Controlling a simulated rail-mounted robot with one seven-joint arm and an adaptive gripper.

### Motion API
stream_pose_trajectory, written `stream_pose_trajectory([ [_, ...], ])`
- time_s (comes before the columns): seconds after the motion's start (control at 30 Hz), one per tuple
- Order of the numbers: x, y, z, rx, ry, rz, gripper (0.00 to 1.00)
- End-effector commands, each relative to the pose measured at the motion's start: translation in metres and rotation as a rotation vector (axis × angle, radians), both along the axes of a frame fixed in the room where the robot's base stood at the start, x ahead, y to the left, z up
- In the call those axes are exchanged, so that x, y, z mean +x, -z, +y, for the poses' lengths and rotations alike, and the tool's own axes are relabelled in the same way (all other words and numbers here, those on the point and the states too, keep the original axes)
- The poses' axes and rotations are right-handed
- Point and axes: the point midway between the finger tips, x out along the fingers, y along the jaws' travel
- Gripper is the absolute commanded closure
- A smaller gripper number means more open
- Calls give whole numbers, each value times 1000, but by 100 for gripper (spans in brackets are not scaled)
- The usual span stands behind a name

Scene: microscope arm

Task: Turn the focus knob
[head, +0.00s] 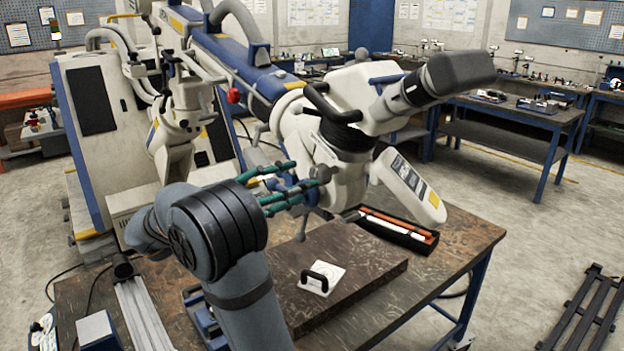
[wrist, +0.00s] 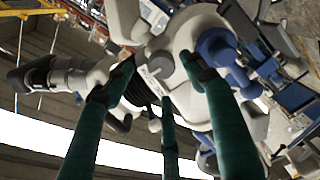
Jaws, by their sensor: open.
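The microscope head (head: 350,135) is white with dark eyepieces (head: 455,75) and hangs from a blue and white arm over the bench. A small grey knob (head: 319,174) sits on its near side, and a rounded grey knob (wrist: 160,64) shows in the wrist view. I take both to be the focus knob but cannot be sure. My gripper (head: 290,188) has green fingers, spread open, and points at the head beside the knob. In the wrist view my gripper (wrist: 163,78) has fingertips on either side of the knob. Contact cannot be told.
A wooden bench (head: 450,250) lies below, with a dark slab (head: 370,265) bearing a white plate with a black handle (head: 322,277). An open tray of orange and white rods (head: 400,228) lies behind. More workbenches (head: 520,110) stand at the back right.

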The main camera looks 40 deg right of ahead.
Motion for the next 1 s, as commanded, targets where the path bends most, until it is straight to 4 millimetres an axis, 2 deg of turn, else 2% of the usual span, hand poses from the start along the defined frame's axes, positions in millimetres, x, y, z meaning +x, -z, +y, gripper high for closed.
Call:
stream_pose_trajectory([
  [0.03,1,0,12,-1,-3,-1,45],
  [0.2,2,0,41,0,1,1,45],
  [0.4,1,0,57,1,3,-1,45],
  [0.77,1,0,58,1,4,0,45],
  [0.87,1,0,53,1,4,0,45],
  [1.0,0,0,36,0,6,2,45],
])
